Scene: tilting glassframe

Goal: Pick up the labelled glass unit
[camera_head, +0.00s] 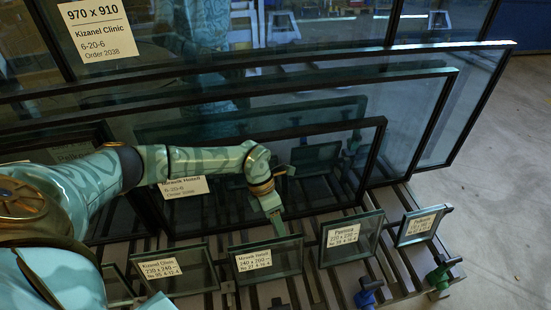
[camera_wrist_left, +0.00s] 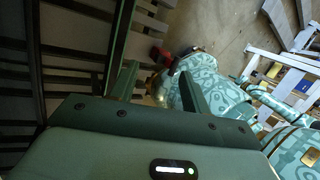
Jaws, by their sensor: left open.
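Several small dark-framed glass units with white labels stand in a row on a slatted rack. A large pane (camera_head: 180,62) behind carries a 970 x 910 Kizanel Clinic label (camera_head: 95,30). My left gripper (camera_head: 274,212) points down just above and behind the top edge of the 240 x 260 unit. Its fingers show apart in the wrist view (camera_wrist_left: 158,85), with no pane clearly seen between them. My right gripper is out of view.
Larger framed panes lean in rows behind the gripper, one close behind my wrist (camera_head: 375,150). Blue (camera_head: 368,290) and green (camera_head: 440,272) clamp-like parts sit at the rack's front right. Concrete floor (camera_head: 510,190) is clear at the right.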

